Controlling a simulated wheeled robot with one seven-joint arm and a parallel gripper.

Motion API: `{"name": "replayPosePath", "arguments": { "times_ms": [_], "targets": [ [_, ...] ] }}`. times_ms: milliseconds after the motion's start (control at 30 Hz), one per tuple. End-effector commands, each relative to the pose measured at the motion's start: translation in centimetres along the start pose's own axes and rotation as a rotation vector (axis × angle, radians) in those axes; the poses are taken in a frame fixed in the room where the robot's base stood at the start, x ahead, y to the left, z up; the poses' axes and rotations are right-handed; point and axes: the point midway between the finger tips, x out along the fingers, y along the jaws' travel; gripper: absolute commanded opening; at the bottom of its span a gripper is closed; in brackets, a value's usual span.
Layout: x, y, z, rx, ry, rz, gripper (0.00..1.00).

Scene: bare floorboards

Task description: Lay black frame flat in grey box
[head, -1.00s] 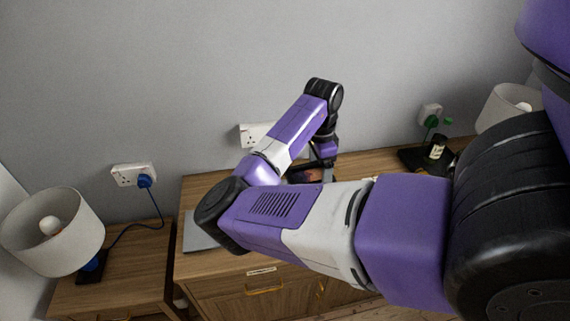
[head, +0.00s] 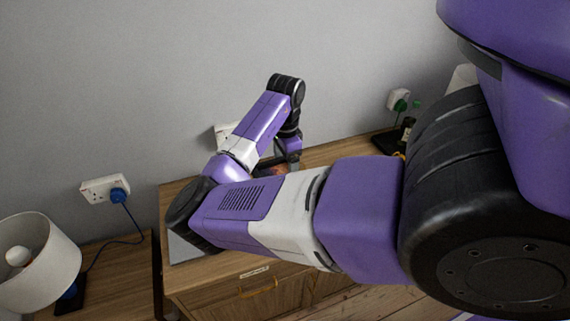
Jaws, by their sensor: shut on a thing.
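My gripper (head: 290,162) points down over the back part of the wooden cabinet, close to the wall. It is small in the head view and partly hidden behind my own arm. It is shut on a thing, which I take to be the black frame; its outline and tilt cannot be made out. A small dark reddish patch (head: 273,169) shows just left of the gripper, mostly covered by my forearm. A flat grey thing (head: 186,247) lies at the cabinet's left end, partly behind my elbow. I cannot tell whether it is the grey box.
The wooden cabinet (head: 225,266) stands against a grey wall. A lower side table at left carries a white lamp (head: 38,262); a blue plug (head: 118,190) trails a cable. A dark thing (head: 388,142) stands at the cabinet's right. My arm hides much of the cabinet top.

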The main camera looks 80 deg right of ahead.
Motion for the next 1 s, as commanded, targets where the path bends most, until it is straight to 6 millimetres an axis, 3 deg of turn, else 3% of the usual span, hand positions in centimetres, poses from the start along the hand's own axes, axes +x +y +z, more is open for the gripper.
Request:
{"name": "replayPosePath", "arguments": {
  "times_ms": [1000],
  "targets": [
    [9.5, 0.0, 0.0, -0.001, 0.000, -0.001, 0.35]
  ]
}}
